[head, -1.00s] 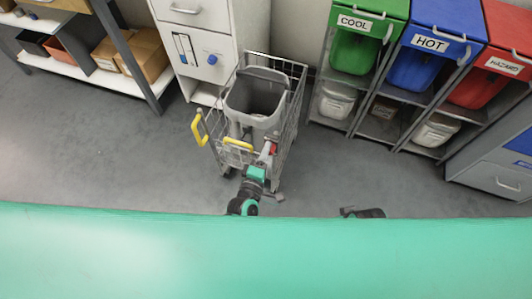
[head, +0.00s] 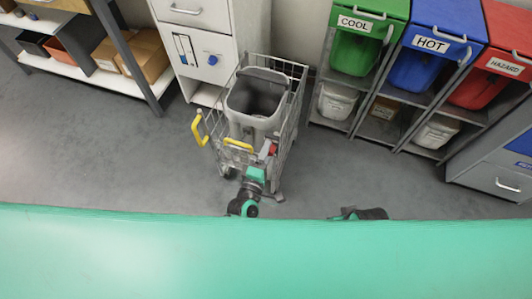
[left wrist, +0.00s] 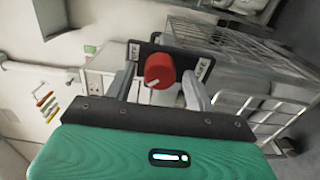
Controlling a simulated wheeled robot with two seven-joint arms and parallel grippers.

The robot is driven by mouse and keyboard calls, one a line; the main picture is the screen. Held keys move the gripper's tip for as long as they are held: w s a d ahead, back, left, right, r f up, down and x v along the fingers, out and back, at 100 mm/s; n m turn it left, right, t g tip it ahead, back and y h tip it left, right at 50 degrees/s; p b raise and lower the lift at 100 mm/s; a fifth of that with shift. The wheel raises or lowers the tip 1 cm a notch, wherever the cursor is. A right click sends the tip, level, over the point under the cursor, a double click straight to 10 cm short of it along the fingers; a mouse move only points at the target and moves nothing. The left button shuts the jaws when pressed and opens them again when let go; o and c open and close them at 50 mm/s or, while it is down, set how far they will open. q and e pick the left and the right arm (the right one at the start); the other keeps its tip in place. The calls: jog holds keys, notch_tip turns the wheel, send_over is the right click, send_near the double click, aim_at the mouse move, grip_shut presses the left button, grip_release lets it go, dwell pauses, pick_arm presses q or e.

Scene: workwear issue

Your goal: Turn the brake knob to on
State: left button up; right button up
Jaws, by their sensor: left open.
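The red brake knob (left wrist: 160,70) sits on a dark plate (left wrist: 146,54) with a white label at each side; the lettering is too small to read surely. A white mark shows on the knob's near lower edge. In the head view the knob (head: 273,149) is a small red spot at the cart's front right corner. My left gripper (left wrist: 162,86) is open, one grey finger on each side of the knob; I cannot tell whether they touch it. In the head view the left gripper (head: 266,160) is at the same corner. My right gripper does not show.
The wire cart (head: 291,112) holds a grey bin (head: 255,125) and has yellow handles (head: 238,146). A white cabinet (head: 205,60) stands behind it. Green, blue and red bins (head: 435,45) stand in racks at right. Floor is clear at left.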

pick_arm(q)
jog(key=v, duration=1.3)
jog(key=shift+s, duration=0.35)
jog(key=shift+a, duration=0.15)
